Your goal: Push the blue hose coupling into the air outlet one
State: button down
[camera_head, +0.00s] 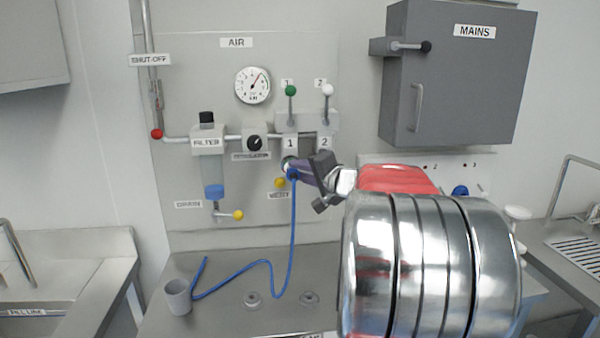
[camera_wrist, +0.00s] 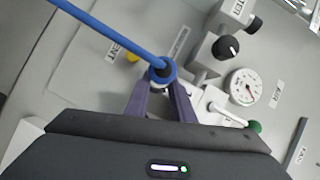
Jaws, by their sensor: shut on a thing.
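My gripper (camera_head: 303,173) is shut on the blue hose coupling (camera_head: 292,175), just below the block marked 1. The air outlet one (camera_head: 288,160) is right at the coupling, mostly hidden behind it and my fingers. In the wrist view the blue coupling (camera_wrist: 162,71) sits between the purple fingertips of my gripper (camera_wrist: 160,88), with a pale ring just behind it. I cannot tell whether the coupling is seated in the outlet or only close to it. The blue hose (camera_head: 293,235) hangs from the coupling to the bench.
The yellow vent knob (camera_head: 281,183) is close to the lower left of the coupling. A green-knobbed lever (camera_head: 291,92) and a white-knobbed lever (camera_head: 327,91) stand above. The regulator knob (camera_head: 254,143) is to the left. A grey cup (camera_head: 178,296) stands on the bench.

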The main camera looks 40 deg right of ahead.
jog(key=c, duration=1.4)
grip_release()
jog(key=shift+c, duration=0.2)
jog(key=v, duration=1.3)
jog(key=shift+s, duration=0.4)
